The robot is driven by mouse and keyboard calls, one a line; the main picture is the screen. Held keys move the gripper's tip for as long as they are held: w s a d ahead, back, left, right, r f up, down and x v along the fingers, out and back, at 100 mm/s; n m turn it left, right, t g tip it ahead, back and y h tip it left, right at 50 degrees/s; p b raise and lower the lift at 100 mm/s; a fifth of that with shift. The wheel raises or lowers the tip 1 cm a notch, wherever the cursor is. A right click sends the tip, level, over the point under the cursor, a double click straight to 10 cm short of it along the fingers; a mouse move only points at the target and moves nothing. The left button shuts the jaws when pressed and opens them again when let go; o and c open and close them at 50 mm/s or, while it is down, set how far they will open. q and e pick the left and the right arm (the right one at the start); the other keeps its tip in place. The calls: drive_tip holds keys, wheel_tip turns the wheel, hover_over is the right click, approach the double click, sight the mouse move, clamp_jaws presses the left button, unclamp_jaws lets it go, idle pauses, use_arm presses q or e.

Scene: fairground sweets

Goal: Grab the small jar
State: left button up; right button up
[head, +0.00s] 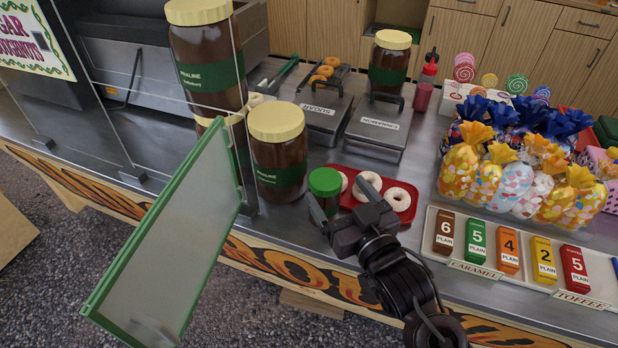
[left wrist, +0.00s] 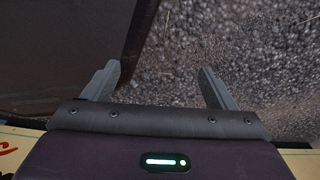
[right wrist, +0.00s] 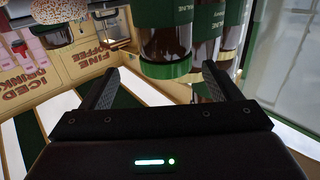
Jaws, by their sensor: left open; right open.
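The small jar (head: 325,183) has a green lid and dark contents. It stands on the steel counter in front of the large praline jar, and a finger of my right gripper partly covers its body. My right gripper (head: 340,200) is open and empty, close in front of the jar. In the right wrist view the small jar (right wrist: 166,42) appears upside down, ahead of and between the open fingers (right wrist: 160,85); I cannot tell whether they touch it. My left gripper (left wrist: 158,85) is open and empty above gravel, outside the head view.
A large praline jar (head: 277,155) stands left of the small jar. A red tray (head: 345,200) with white doughnuts sits right beside it. A green-framed panel (head: 170,240) stands open at the left front. Sweet boxes (head: 510,257) and candy bags (head: 520,190) fill the right.

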sight(321, 173)
drive_tip(key=shift+w+a+r, duration=0.15)
drive_tip(key=shift+w+r, duration=0.05)
drive_tip(key=shift+w, duration=0.05)
drive_tip(key=shift+w+a+r, duration=0.15)
drive_tip(key=shift+w+r, duration=0.05)
drive_tip(key=shift+w, duration=0.05)
drive_tip(key=shift+w+a+f+p, duration=0.3)
drive_tip(key=shift+w+a+p, duration=0.25)
drive_tip(key=shift+w+a, duration=0.3)
drive_tip(key=shift+x, duration=1.2)
drive_tip(key=shift+w+f, duration=0.2)
drive_tip(key=shift+w, duration=0.1)
drive_tip(key=c, duration=1.7)
use_arm(q)
drive_tip(key=s, duration=0.1)
drive_tip(key=s+d+r, duration=0.1)
drive_tip(key=s, duration=0.1)
drive_tip(key=shift+r, duration=0.3)
use_arm(e)
drive_tip(key=shift+r, duration=0.1)
drive_tip(key=shift+c, duration=0.4)
